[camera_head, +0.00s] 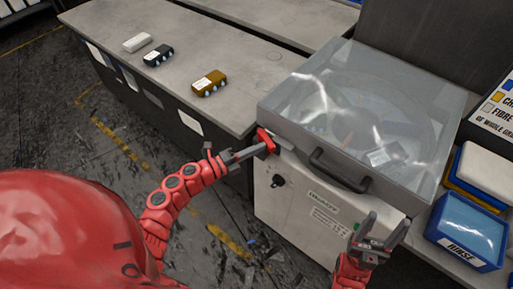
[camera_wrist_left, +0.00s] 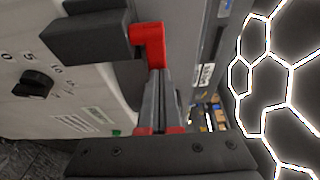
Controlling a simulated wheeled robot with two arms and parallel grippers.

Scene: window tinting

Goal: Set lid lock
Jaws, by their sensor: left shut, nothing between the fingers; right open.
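The machine (camera_head: 310,205) has a pale front and a clear lid (camera_head: 370,110), which is down, with a dark handle (camera_head: 338,172) on its front edge. A red lid lock (camera_head: 266,141) sits at the lid's front left corner. My left gripper (camera_head: 262,150) is shut with its tips at the red lock. In the left wrist view the red lock (camera_wrist_left: 149,45) is right at the tips of the closed fingers; whether they touch cannot be told. My right gripper (camera_head: 379,235) is open and empty, in front of the machine's right side.
A dark knob (camera_head: 278,181) is on the machine's front; it also shows in the left wrist view (camera_wrist_left: 33,84). A grey bench (camera_head: 235,60) at left holds white, black and brown blocks. A blue box marked RINSE (camera_head: 466,240) stands at right. The floor at left is open.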

